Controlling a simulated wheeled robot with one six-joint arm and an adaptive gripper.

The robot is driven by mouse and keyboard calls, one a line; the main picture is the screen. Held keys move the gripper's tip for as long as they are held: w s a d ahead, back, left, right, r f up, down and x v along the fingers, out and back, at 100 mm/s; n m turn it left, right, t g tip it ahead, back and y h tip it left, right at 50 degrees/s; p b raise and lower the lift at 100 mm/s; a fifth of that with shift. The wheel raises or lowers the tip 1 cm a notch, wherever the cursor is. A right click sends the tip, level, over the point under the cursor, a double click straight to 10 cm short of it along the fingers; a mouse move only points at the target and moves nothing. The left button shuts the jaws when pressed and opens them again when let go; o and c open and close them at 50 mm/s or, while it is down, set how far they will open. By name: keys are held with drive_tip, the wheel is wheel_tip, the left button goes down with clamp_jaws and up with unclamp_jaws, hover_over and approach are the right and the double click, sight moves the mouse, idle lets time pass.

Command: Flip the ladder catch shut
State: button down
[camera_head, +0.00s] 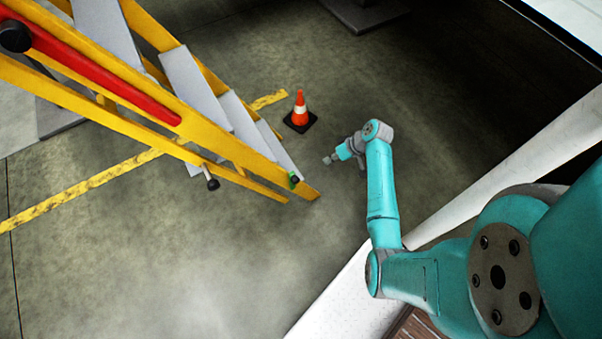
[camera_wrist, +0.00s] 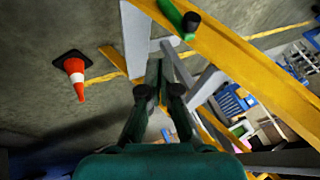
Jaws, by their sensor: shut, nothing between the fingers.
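The yellow ladder (camera_head: 225,150) with grey steps slants down from the upper left in the head view. In the wrist view a green catch handle with a black end (camera_wrist: 179,17) shows at the top, against the yellow rail (camera_wrist: 235,55). I cannot tell its exact position. My gripper (camera_head: 328,160) is to the right of the ladder's lower end, apart from the catch. It also shows in the wrist view (camera_wrist: 158,70), shut and empty, below the green handle in the picture.
An orange cone (camera_head: 300,112) on a black base stands on the floor behind the ladder end; it is left in the wrist view (camera_wrist: 75,78). A white surface (camera_head: 500,180) lies at right.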

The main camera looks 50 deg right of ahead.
sight(294, 183)
drive_tip(key=w+a+f, duration=0.5)
drive_tip(key=a+f, duration=0.2)
drive_tip(key=f, duration=0.2)
drive_tip(key=shift+w, duration=0.35)
idle(0.6)
